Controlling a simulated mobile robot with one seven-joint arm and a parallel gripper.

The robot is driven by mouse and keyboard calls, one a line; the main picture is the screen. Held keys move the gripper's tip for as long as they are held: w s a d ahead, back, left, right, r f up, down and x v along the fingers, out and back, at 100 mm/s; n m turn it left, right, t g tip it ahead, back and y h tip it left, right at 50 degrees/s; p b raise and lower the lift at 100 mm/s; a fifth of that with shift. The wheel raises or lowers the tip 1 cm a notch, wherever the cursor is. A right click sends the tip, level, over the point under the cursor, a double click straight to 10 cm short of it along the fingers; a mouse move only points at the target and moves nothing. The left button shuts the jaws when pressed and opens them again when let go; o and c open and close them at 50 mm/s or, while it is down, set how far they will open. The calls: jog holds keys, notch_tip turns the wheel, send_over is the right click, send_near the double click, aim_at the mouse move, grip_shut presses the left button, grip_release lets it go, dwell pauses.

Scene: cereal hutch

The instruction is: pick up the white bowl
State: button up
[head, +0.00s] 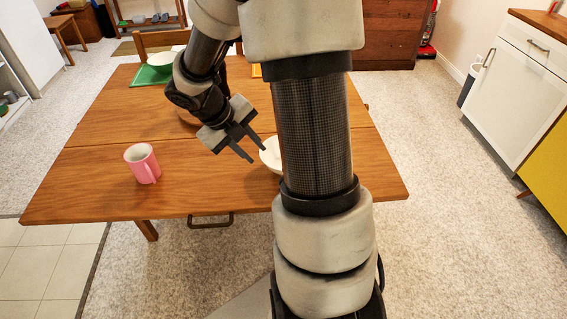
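A white bowl (270,156) stands on the wooden table (100,196) near its front edge, partly hidden behind my arm. My gripper (257,155) points down and to the right, with its fingertips just left of this bowl in the picture. The two fingers are apart with nothing seen between them. I cannot tell whether a fingertip touches the rim. Another white bowl (163,63) sits on a green mat (148,77) at the back left of the table.
A pink mug (142,163) stands on the table left of my gripper. A brown round thing behind my gripper is mostly hidden. A chair (157,40) stands at the far side.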

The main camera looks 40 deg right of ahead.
jog(key=b+x, duration=0.4)
jog(key=x, duration=0.6)
jog(key=shift+s, duration=0.1)
jog(key=shift+r, duration=0.1)
grip_shut()
